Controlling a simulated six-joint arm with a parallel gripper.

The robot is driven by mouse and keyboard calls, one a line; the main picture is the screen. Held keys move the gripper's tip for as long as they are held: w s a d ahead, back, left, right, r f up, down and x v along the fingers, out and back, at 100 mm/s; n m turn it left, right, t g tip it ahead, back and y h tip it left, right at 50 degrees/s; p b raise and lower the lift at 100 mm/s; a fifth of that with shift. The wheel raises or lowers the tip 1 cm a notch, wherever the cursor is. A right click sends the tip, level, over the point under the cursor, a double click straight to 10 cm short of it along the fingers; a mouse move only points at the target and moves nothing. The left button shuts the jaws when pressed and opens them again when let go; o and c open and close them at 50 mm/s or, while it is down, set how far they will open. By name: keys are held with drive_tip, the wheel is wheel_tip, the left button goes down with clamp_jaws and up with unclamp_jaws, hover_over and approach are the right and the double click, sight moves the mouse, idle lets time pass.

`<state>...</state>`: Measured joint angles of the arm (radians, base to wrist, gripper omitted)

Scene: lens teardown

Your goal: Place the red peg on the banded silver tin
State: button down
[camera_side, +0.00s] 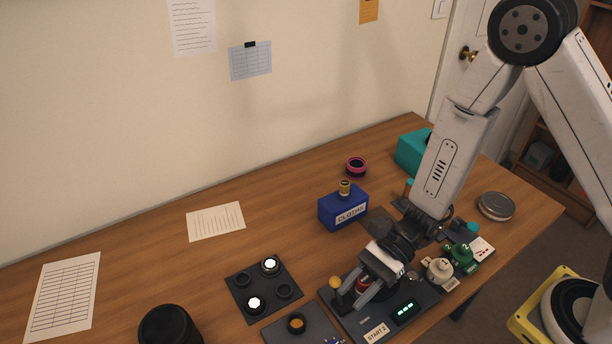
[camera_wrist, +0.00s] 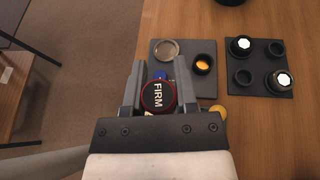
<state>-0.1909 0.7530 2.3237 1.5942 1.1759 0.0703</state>
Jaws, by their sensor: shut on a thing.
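My gripper (camera_side: 359,297) is shut on the red peg (camera_side: 362,285). In the wrist view the peg (camera_wrist: 158,96) shows its dark round top with a red rim and the word FIRM, between the two fingers (camera_wrist: 157,92). It is over or at the dark panel (camera_side: 365,334); the fingers hide its lower end, so I cannot tell whether it touches the panel. The silver tin (camera_side: 496,206) lies flat and round at the right end of the table, well apart from my gripper.
A blue CLOTHS box (camera_side: 343,208) and teal box (camera_side: 412,152) stand behind.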

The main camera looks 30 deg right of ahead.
drive_tip(key=s+d+n+g+h, duration=0.6)
drive_tip(key=s+d+n, duration=0.1)
drive_tip(key=d, duration=0.4)
drive_tip(key=s+d+n+g+h, duration=0.5)
drive_tip(key=s+d+n, duration=0.25)
drive_tip(key=d, duration=0.35)
drive_tip(key=w+d+r+n+t+h, duration=0.1)
drive_tip(key=w+d+n+t+h, duration=0.2)
drive_tip(key=d+n+h, duration=0.4)
drive_tip(key=w+d+r+n+t+h, duration=0.2)
drive_tip(key=d+n+h, duration=0.6)
drive_tip(key=d, duration=1.1)
drive_tip(key=shift+w+r+t, duration=0.15)
drive_tip(key=shift+w+t, duration=0.8)
drive_tip(key=shift+t, duration=0.45)
drive_tip(key=shift+n, duration=0.25)
